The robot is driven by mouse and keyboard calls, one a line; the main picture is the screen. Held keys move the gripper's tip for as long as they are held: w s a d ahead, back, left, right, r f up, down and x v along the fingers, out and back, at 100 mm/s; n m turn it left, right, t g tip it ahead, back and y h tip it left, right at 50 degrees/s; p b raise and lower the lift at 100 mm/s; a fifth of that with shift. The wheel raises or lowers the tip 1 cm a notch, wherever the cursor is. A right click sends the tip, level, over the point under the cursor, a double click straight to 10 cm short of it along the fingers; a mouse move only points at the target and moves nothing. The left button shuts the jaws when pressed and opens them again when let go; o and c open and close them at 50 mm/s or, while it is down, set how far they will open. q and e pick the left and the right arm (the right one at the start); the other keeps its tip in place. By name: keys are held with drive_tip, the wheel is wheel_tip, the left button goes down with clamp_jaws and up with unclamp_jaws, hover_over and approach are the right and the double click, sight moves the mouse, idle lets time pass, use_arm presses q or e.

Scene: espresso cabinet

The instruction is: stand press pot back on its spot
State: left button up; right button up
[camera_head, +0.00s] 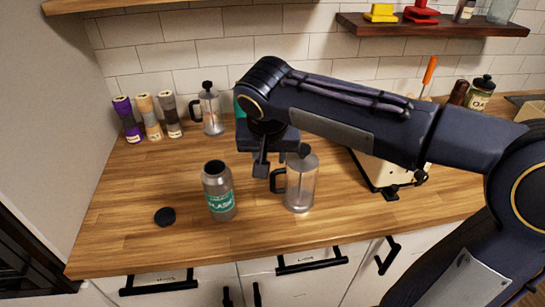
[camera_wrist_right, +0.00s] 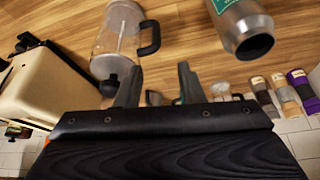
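A glass press pot (camera_head: 301,186) with a dark lid knob and black handle stands upright at the middle of the wooden counter. It also shows in the right wrist view (camera_wrist_right: 115,38), with its handle (camera_wrist_right: 150,38) toward the fingers. A second, similar press pot (camera_head: 211,112) stands at the back by the wall. My right gripper (camera_head: 262,168) is above the counter, just left of the front pot near its handle. In the right wrist view its fingers (camera_wrist_right: 158,82) are apart with nothing between them. My left gripper is not in view.
A steel flask (camera_head: 218,192) stands open left of the front pot, with a black cap (camera_head: 165,216) on the counter. Several capped tubes (camera_head: 150,117) line the back left. A cream machine (camera_head: 382,172) is on the right, partly behind my arm.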

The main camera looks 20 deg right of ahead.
drive_tip(key=s+f+n+y, duration=0.1)
drive_tip(key=s+f+y, duration=0.2)
drive_tip(key=s, duration=0.6)
drive_tip(key=s+d+f+n+t+y, duration=0.1)
drive_tip(key=s+f+n+y, duration=0.1)
drive_tip(key=s+f, duration=0.5)
drive_tip(key=s, duration=0.3)
drive_tip(key=shift+s+d+y, duration=0.3)
drive_tip(key=shift+y, duration=0.1)
